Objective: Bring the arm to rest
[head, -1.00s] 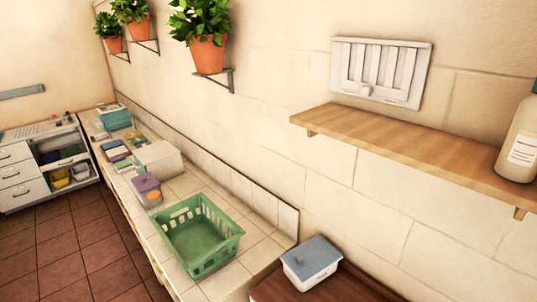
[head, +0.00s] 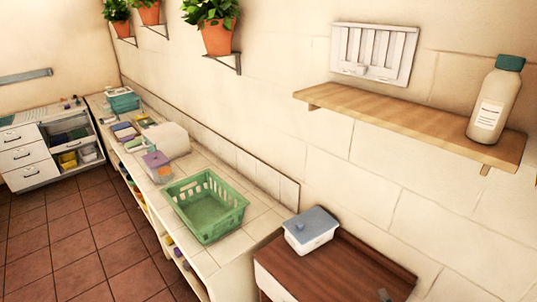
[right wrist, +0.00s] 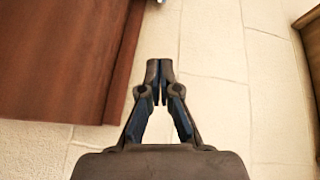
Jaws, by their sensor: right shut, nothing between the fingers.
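My right gripper (right wrist: 158,70) points up the right wrist view, with its two dark fingers brought together and nothing between them. Behind it are cream wall tiles. A brown wooden surface (right wrist: 60,60) lies to its left, apart from the fingers. In the head view only a small dark tip of my right gripper (head: 385,296) shows at the bottom edge, in front of the brown cabinet (head: 345,268). The rest of the right arm is hidden from the head view. My left gripper is in neither view.
A lidded grey-and-white box (head: 310,232) stands on the cabinet. A green basket (head: 207,208) sits on the tiled counter (head: 262,222) to its left. Above, a wooden shelf (head: 400,118) holds a bottle with a teal cap (head: 495,100). Potted plants (head: 217,36) hang on the wall.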

